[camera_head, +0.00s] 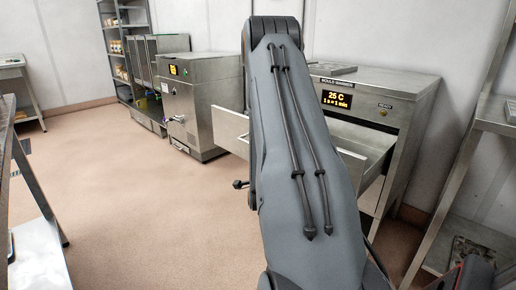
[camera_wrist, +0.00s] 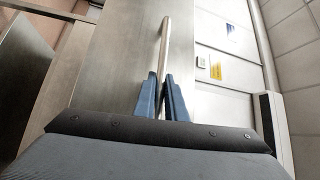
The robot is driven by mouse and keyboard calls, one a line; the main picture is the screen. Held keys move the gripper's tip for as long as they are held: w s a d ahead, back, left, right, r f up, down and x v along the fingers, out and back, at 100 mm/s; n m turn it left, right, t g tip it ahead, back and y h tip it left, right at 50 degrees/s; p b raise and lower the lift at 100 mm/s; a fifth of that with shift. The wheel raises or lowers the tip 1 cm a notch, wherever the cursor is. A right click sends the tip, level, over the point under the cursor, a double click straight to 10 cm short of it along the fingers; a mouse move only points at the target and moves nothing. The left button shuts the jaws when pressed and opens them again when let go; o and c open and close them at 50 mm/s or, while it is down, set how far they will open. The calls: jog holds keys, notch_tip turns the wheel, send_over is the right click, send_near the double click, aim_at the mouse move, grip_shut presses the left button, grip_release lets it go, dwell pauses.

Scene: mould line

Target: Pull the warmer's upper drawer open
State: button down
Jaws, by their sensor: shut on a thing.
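The mould warmer (camera_head: 395,115) stands right of centre in the head view, with a lit display reading 25 C. Its upper drawer (camera_head: 231,132) stands out from the body, with its front panel to the left of my arm and part of its open inside to the right. My arm covers the drawer's middle and the handle in that view. In the wrist view, my gripper (camera_wrist: 164,97) is shut on the drawer's bar handle (camera_wrist: 165,45), one blue finger on each side. The steel drawer front (camera_wrist: 115,65) lies behind the handle.
A steel machine (camera_head: 200,105) with a tap stands left of the warmer. A steel table (camera_head: 490,110) stands close on the right, and another bench edge (camera_head: 8,135) is at the far left. The floor (camera_head: 150,215) at left centre is clear.

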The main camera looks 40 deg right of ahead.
jog(key=c, duration=1.8)
grip_release()
jog(key=v, duration=0.8)
jog(key=shift+w, duration=0.1)
